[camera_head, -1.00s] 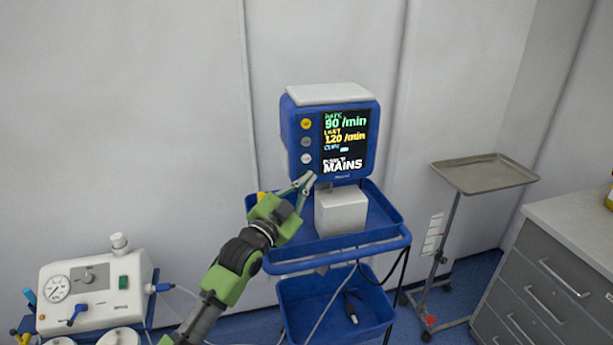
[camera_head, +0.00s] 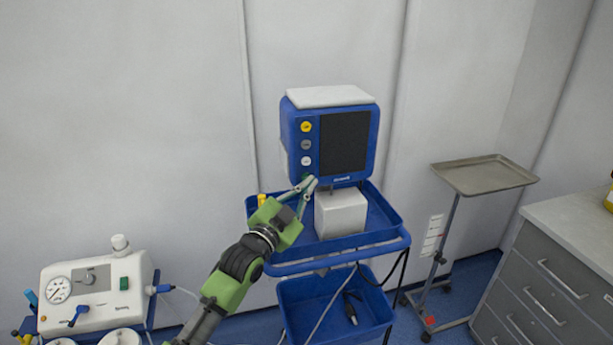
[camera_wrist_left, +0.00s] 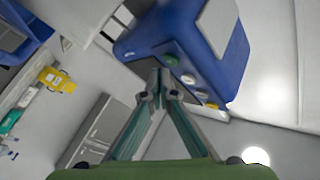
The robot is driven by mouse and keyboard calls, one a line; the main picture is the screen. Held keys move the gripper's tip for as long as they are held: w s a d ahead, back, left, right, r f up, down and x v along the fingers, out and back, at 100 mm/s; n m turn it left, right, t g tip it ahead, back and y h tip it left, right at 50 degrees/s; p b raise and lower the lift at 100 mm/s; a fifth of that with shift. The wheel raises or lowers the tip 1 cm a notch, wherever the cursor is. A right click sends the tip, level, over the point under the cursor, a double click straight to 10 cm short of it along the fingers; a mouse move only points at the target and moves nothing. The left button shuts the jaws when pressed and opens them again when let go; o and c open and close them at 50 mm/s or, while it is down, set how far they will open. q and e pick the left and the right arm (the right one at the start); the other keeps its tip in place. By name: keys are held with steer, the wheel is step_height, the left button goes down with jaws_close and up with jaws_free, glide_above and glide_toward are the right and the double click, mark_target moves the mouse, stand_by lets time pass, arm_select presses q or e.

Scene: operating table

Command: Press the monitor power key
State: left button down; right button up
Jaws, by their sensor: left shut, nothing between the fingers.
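The blue monitor (camera_head: 290,112) has a dark, blank screen (camera_head: 345,143) and stands on a white block on the cart. A column of round keys runs down the left of its front: a yellow key (camera_head: 306,126), a grey one (camera_head: 306,144) and a white one (camera_head: 306,160). In the left wrist view a green key (camera_wrist_left: 172,60) shows at the end of the row. My left gripper (camera_head: 309,182) is shut and empty, its tips at the monitor's lower left, close to the green key. I cannot tell whether they touch it. My right gripper is not in view.
The blue cart (camera_head: 385,238) has a lower basket with cables. A white device with a gauge (camera_head: 98,290) stands at lower left. A metal tray stand (camera_head: 485,175) and a grey drawer cabinet (camera_head: 550,270) are at right.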

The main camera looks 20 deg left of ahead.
arm_select(q)
steer(key=s+d+p, duration=0.3)
steer(key=s, duration=0.2)
steer(key=shift+d, duration=0.2)
stand_by(0.4)
